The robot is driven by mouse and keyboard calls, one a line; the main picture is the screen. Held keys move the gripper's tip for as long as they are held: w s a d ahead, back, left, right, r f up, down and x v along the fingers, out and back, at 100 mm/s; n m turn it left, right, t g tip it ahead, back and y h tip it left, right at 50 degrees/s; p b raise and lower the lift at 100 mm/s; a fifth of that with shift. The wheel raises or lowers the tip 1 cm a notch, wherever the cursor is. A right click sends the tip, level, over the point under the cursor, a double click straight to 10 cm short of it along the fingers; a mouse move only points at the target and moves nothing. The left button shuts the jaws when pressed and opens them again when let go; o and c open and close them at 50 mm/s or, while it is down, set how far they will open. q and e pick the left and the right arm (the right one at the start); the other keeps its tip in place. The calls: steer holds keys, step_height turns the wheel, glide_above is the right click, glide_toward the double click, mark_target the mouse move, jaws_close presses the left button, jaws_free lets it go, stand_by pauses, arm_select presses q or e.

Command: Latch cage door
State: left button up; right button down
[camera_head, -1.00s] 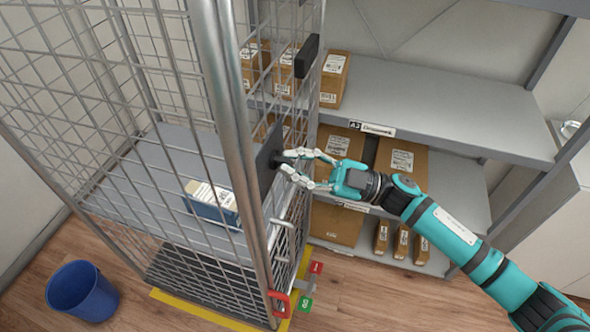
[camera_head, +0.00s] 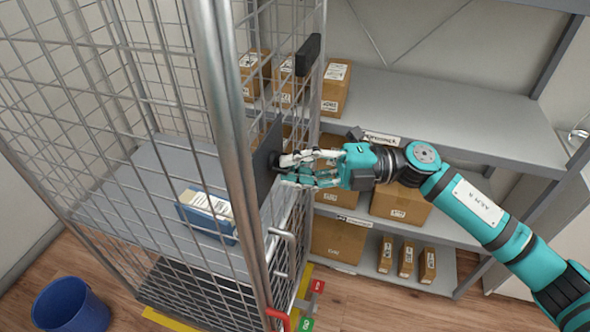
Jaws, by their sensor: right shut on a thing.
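The wire cage (camera_head: 228,120) stands at the left with grey bars and a thick front post. Its narrow mesh side, which looks like the door (camera_head: 285,215), faces the shelves and appears to stand in line with the frame. A dark latch plate (camera_head: 264,160) is fixed on it near the post. My right gripper (camera_head: 284,170) is at this plate, shut on a small dark latch knob that its fingers mostly hide. Whether the latch is engaged cannot be seen. My left gripper is out of view.
A blue and white parcel (camera_head: 208,212) lies on the cage's grey shelf. Grey shelving (camera_head: 440,110) with brown boxes stands behind my right arm. A blue bin (camera_head: 70,300) is at bottom left. Red (camera_head: 318,286) and green (camera_head: 306,324) tags sit near the cage's foot.

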steer(key=shift+f+n+h, duration=0.1)
steer(key=shift+n+h, duration=0.2)
steer(key=shift+n, duration=0.3)
steer(key=c, duration=1.4)
jaws_free()
steer(key=shift+d, duration=0.15)
steer(key=d, duration=0.8)
steer(key=w+d, duration=0.1)
steer(key=d, duration=0.2)
steer(key=shift+d, duration=0.4)
